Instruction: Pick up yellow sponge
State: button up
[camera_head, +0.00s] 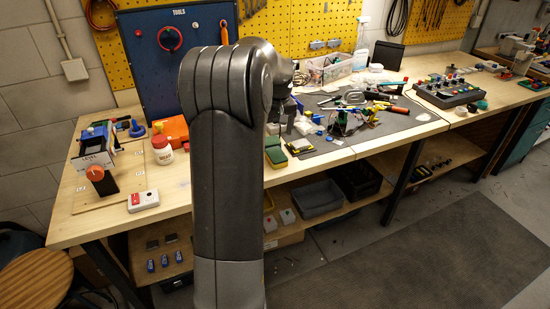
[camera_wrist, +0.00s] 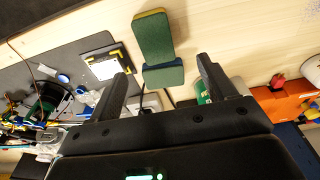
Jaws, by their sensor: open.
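A sponge with a green top and a yellow edge (camera_wrist: 153,36) lies flat on the wooden bench in the wrist view. It also shows in the head view (camera_head: 276,156), just right of my arm. A second green sponge with a bluish edge (camera_wrist: 163,76) lies against or very near its end, closer to my gripper. My gripper (camera_wrist: 162,70) is open and empty, with its fingers pointing towards the sponges. The second sponge shows between the fingers; the yellow-edged one is farther out. I cannot tell the height above the bench. My arm hides most of the gripper in the head view.
A yellow-and-black framed item (camera_head: 300,146) lies right of the sponges on the dark mat (camera_head: 395,132), which is crowded with tools and wires. An orange box (camera_head: 171,130) and white bottle (camera_head: 162,151) stand left of my arm. Bare wood runs along the bench front.

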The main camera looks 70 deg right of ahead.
send_over(276, 154)
jog(key=f, duration=0.3)
jog(key=a+f, duration=0.1)
jog(key=f, duration=0.1)
jog(key=shift+f, duration=0.1)
jog(key=f, duration=0.4)
jog(key=shift+s+d, duration=0.2)
jog(key=shift+d, duration=0.15)
jog(key=shift+f, duration=0.5)
jog(key=shift+w+f, duration=0.1)
jog(key=shift+f, duration=0.1)
jog(key=c, duration=1.1)
